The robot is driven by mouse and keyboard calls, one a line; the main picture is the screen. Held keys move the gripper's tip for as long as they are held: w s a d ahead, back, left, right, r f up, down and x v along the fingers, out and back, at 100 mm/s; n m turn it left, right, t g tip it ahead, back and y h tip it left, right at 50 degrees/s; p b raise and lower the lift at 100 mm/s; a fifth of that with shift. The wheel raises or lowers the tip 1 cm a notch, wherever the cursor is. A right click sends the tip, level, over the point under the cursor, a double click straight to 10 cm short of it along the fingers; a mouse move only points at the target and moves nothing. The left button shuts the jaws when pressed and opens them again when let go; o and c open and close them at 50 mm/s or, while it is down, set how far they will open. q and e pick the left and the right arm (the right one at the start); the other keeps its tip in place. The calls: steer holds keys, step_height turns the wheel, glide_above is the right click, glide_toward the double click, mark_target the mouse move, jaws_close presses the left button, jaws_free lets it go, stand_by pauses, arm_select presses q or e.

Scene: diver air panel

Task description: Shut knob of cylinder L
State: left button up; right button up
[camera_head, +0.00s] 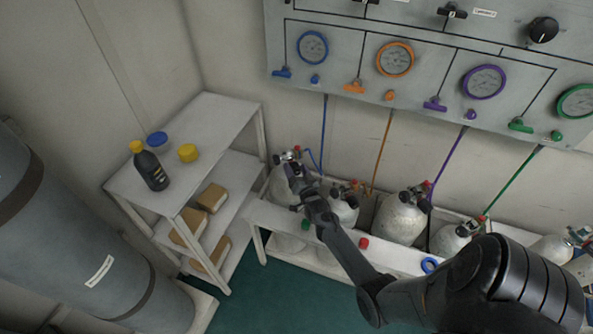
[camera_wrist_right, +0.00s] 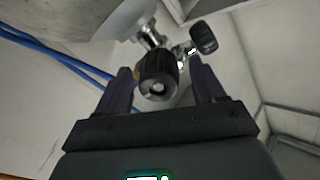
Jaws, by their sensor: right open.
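The leftmost white cylinder (camera_head: 280,186) stands at the left end of the white rack, by the blue hose; I see no letter L on it. Its valve is partly hidden behind my right gripper (camera_head: 291,166). In the right wrist view, a ribbed black knob (camera_wrist_right: 157,76) lies between the two dark fingers of my right gripper (camera_wrist_right: 162,84). The jaws are open, with a gap visible on the knob's right side. A second, smaller black knob (camera_wrist_right: 204,38) sits on the metal valve, up and right. My left gripper is not in view.
More white cylinders (camera_head: 400,220) stand along the rack (camera_head: 262,214) to the right, under my right arm. The gauge panel (camera_head: 340,75) is on the wall above. A white shelf (camera_head: 215,120) with a bottle (camera_head: 150,168) stands left. Blue hoses (camera_wrist_right: 55,55) run close beside the gripper.

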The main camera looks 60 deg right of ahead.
steer(key=p+v, duration=0.2)
steer(key=v, duration=0.8)
steer(key=shift+s+a, duration=0.25)
steer(key=shift+s, duration=0.1)
